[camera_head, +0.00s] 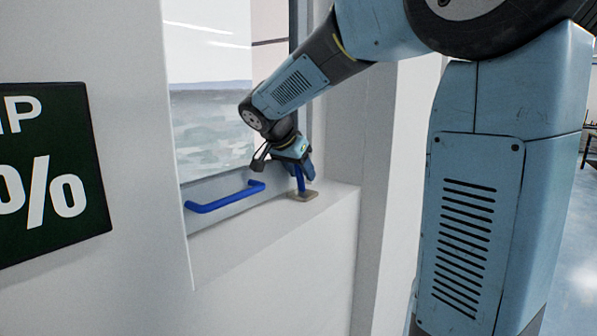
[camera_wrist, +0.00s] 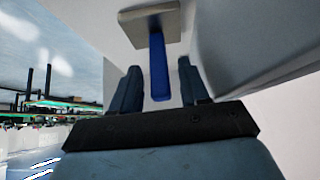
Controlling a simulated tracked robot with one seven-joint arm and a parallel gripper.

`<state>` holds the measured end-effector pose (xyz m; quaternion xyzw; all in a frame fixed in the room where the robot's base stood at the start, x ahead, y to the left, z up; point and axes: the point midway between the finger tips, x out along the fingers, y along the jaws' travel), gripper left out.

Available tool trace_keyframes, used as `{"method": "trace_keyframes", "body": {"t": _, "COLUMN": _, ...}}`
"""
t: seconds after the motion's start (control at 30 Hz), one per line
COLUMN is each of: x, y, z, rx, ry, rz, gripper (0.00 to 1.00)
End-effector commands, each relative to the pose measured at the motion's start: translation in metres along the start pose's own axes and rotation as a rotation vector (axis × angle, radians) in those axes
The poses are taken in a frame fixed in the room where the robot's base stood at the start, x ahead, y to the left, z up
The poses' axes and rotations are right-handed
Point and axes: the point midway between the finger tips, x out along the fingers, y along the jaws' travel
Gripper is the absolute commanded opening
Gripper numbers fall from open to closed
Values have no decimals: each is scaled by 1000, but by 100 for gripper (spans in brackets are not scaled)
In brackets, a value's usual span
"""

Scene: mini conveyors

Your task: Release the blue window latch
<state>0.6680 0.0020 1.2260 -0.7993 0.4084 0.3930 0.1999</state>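The blue window latch (camera_head: 300,180) stands upright on a tan base plate (camera_head: 303,196) on the sill at the window's lower right corner. In the wrist view the latch (camera_wrist: 159,72) hangs from its plate (camera_wrist: 140,27) between my two fingers. My gripper (camera_head: 304,168) is at the latch in the head view and hides its upper part. In the wrist view my gripper (camera_wrist: 158,65) is open, with a gap visible between each dark blue finger and the latch. Neither finger appears to touch it.
A blue bar handle (camera_head: 225,198) is fixed to the window's lower frame, left of the latch. The window glass (camera_head: 212,125) is behind my arm. A wall edge (camera_head: 375,140) stands right of the sill. A dark green sign (camera_head: 60,235) hangs at left.

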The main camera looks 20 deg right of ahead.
Motion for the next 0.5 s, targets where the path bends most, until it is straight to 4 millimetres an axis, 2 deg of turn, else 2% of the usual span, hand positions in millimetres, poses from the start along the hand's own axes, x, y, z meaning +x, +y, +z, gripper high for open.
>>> {"method": "trace_keyframes", "body": {"t": 0.27, "x": -5, "y": -1, "z": 0, "rx": 0, "ry": 1, "rz": -2, "gripper": 45}}
{"method": "trace_keyframes", "body": {"t": 0.37, "x": -15, "y": -1, "z": -1, "rx": 0, "ry": 2, "rz": -3, "gripper": 45}}
{"method": "trace_keyframes", "body": {"t": 0.5, "x": -40, "y": -1, "z": 0, "rx": 0, "ry": 1, "rz": -5, "gripper": 45}}
